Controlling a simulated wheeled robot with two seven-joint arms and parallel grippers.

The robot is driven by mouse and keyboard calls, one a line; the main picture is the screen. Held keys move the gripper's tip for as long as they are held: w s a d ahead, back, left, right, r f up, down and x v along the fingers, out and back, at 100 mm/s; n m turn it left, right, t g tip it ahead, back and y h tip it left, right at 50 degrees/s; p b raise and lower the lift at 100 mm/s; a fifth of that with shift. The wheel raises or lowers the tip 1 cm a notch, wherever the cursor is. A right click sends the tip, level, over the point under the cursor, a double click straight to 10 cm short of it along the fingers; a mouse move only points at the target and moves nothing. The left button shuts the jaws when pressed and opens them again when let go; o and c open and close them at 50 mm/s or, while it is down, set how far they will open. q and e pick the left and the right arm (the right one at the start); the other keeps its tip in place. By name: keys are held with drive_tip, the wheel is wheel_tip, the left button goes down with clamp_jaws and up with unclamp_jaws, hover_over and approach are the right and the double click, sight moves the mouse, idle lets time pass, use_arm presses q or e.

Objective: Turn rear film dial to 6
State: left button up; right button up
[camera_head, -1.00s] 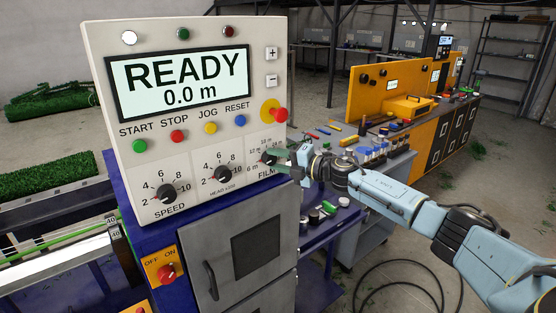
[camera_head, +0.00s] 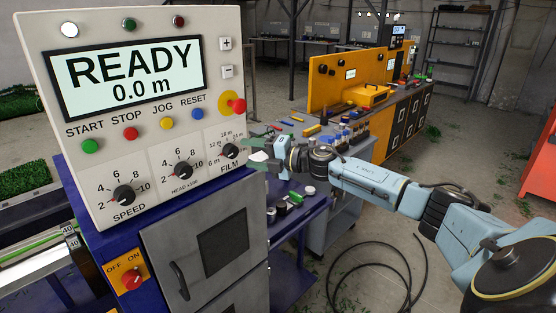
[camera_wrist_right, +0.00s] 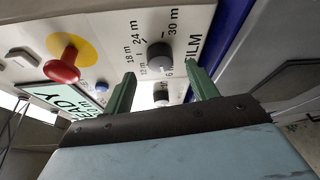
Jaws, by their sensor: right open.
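The FILM dial (camera_head: 230,151) is a dark round knob at the lower right of the white control panel (camera_head: 218,110). Metre marks ring it, with 6 m at its lower left. My right gripper (camera_head: 256,160) is just right of the dial, apart from it. In the right wrist view the dial (camera_wrist_right: 160,57) lies ahead, between and beyond the open green fingertips (camera_wrist_right: 163,82). The fingers hold nothing. The dial's pointer setting is too small to read. My left gripper is not in view.
A red emergency knob (camera_head: 237,106) on a yellow disc sits above the FILM dial. The HEAD dial (camera_head: 181,170) and SPEED dial (camera_head: 125,195) are to its left. A blue bench (camera_head: 300,207) with small parts stands below my right arm.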

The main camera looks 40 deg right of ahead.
drive_tip(key=b+v, duration=0.2)
drive_tip(key=v, duration=0.7)
drive_tip(key=shift+b, duration=0.4)
drive_tip(key=shift+a, duration=0.1)
